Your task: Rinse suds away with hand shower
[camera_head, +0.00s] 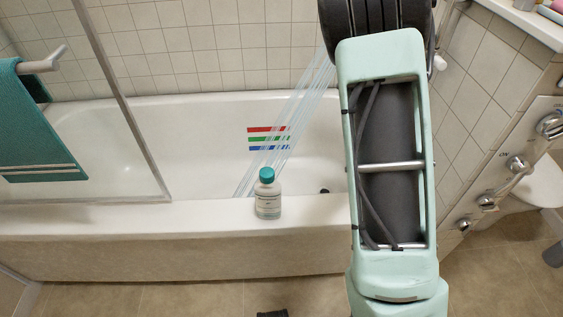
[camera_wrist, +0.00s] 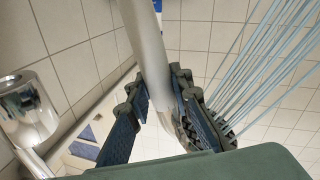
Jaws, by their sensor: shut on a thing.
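Thin pale-blue water jets (camera_wrist: 275,65) run along the right of that view. In the head view the jets (camera_head: 306,100) slant down and left from behind my arm into the white bathtub (camera_head: 190,125). They pass across red, green and blue stripes (camera_head: 257,139) on the tub's inner wall. My gripper and the shower are hidden behind my arm there. I cannot make out any suds on the white tub.
A bottle with a teal cap (camera_head: 267,200) stands on the tub's front rim, near the foot of the jets. A glass screen (camera_head: 110,90) and a teal towel (camera_head: 42,125) are at left. Chrome taps (camera_head: 516,163) are on the right wall.

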